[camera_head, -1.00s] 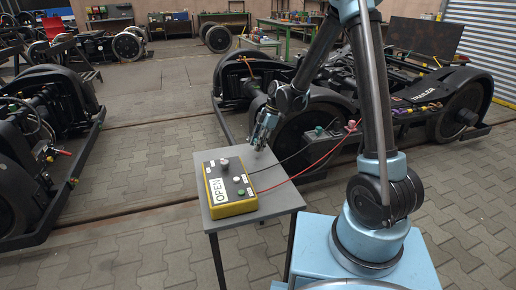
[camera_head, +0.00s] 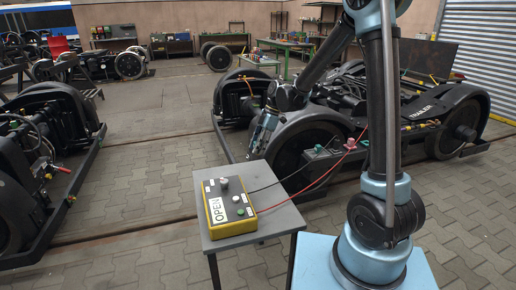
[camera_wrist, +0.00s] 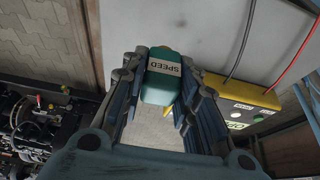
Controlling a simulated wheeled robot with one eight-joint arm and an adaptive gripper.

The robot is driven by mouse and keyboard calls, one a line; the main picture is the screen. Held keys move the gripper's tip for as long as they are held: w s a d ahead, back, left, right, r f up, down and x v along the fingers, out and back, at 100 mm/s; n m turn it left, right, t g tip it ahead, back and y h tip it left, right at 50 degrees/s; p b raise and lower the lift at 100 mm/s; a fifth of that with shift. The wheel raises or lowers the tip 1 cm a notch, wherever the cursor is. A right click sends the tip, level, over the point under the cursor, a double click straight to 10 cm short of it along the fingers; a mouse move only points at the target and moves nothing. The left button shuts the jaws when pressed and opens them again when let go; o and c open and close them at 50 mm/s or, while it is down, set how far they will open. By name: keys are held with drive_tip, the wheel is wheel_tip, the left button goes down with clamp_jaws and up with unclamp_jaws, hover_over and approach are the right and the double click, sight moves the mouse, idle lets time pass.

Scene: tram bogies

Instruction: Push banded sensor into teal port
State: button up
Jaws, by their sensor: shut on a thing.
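My gripper (camera_head: 256,150) hangs just past the far edge of the small grey table, in front of the bogie. In the wrist view my gripper (camera_wrist: 162,110) has its fingers on both sides of a teal block-shaped sensor (camera_wrist: 158,88) with a white "SPEED" label and is shut on it. A darker brownish end shows beyond the label. A distinct band cannot be made out. A small teal fitting (camera_head: 319,149) sits on a dark box at the bogie, right of my gripper and apart from it; whether it is the port cannot be told.
A yellow-edged control box (camera_head: 232,220) marked "OPEN" stands on the grey table (camera_head: 275,218). Black and red cables run from it to the bogie; the red one ends at a pink fitting (camera_head: 350,143). A black wheel (camera_head: 300,148) is behind my gripper. Paved floor lies left.

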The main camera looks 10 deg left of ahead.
drive_tip(key=w+d+f+m+t+h, duration=0.1)
drive_tip(key=w+d+m, duration=0.5)
drive_tip(key=d, duration=0.7)
drive_tip(key=w+d+f+m+t+h, duration=0.1)
drive_tip(key=w+d+f+m+t, duration=0.2)
drive_tip(key=w+d+m, duration=0.4)
drive_tip(key=w+d+f+m+t+h, duration=0.2)
drive_tip(key=w+d+f+m, duration=0.2)
drive_tip(key=d, duration=1.6)
drive_tip(key=w+m, duration=0.3)
drive_tip(key=m, duration=0.4)
drive_tip(key=shift+d+f+t, duration=0.15)
drive_tip(key=shift+d+t, duration=0.1)
drive_tip(key=shift+t, duration=0.15)
